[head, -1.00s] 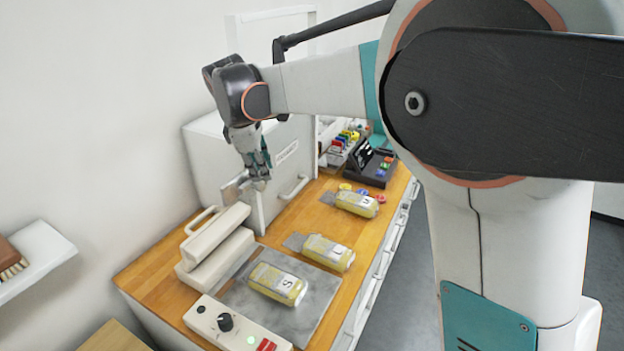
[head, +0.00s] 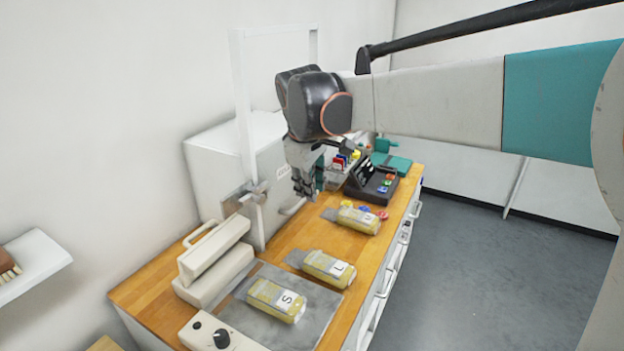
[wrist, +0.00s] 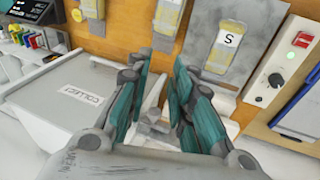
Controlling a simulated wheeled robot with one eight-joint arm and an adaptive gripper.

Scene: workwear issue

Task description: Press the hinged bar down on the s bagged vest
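The s bagged vest (head: 277,300), yellow in a clear bag with an S label, lies on a grey plate (head: 315,322). It also shows at the top of the wrist view (wrist: 224,42). The hinged bar (head: 213,250), off-white with a loop handle, is raised above its pale base (head: 215,275) at the wall side of the plate. The bag's tail points toward this base. My gripper (head: 308,192) hangs above the bench, farther back than the bar and not touching it. In the wrist view its teal fingers (wrist: 160,95) are apart, with nothing held between them.
A control box (head: 213,338) with a knob stands at the near end. Bagged vests marked L (head: 328,268) and apparently M (head: 357,219) lie farther back. A white cabinet (head: 232,165) and upright frame (head: 243,110) stand near my gripper. A black device (head: 372,185) is behind.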

